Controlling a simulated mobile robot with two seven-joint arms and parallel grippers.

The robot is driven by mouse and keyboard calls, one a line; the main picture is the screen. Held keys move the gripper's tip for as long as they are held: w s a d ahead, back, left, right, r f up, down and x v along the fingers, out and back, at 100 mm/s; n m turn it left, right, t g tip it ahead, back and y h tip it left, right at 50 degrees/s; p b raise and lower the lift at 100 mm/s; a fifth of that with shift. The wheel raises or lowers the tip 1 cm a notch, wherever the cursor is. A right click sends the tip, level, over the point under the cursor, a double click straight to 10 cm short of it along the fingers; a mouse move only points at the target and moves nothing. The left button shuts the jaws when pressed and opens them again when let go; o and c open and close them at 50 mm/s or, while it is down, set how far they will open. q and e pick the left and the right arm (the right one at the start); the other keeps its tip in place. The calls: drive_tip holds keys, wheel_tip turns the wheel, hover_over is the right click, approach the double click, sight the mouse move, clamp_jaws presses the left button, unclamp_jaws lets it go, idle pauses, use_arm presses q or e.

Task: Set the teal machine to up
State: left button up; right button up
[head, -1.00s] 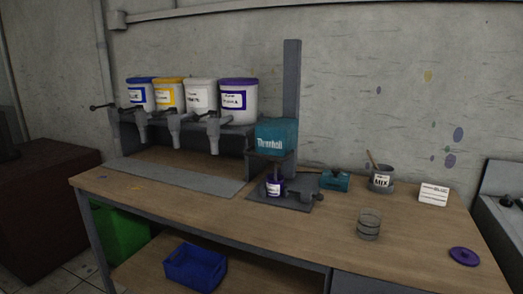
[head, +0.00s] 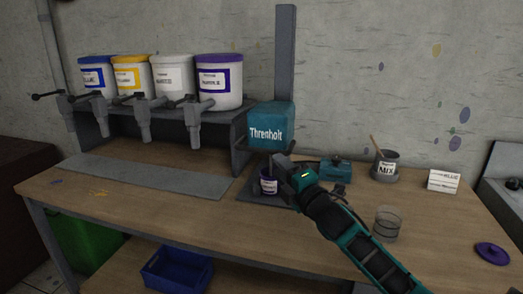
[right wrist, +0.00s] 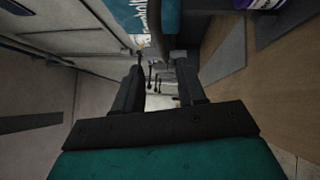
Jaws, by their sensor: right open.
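The teal machine (head: 270,125), with white lettering on its front, is mounted on a grey upright post. A thin rod reaches down from it toward a small purple-labelled pot (head: 269,186) on the grey base plate. My right gripper (head: 278,165) is just below and in front of the teal head, in front of part of the base. In the right wrist view the gripper (right wrist: 161,58) has its fingers apart, with nothing clearly held between them. The teal machine (right wrist: 128,14) is at the top there, close to the fingertips; contact cannot be told. My left gripper is out of view.
Several paint buckets (head: 218,82) with taps stand on a rack at the left. A teal box (head: 336,170), a mix cup (head: 386,167), a glass (head: 387,224), a white card (head: 443,181) and a purple lid (head: 492,253) are on the right of the table.

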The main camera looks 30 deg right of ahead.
sight(262, 151)
drive_tip(key=w, duration=0.6)
drive_tip(key=w+r, duration=0.1)
drive_tip(key=w, duration=0.2)
drive_tip(key=shift+w+d+r, duration=0.1)
drive_tip(key=shift+w+d, duration=0.2)
drive_tip(key=shift+w, duration=0.05)
drive_tip(key=shift+c, duration=0.4)
clamp_jaws()
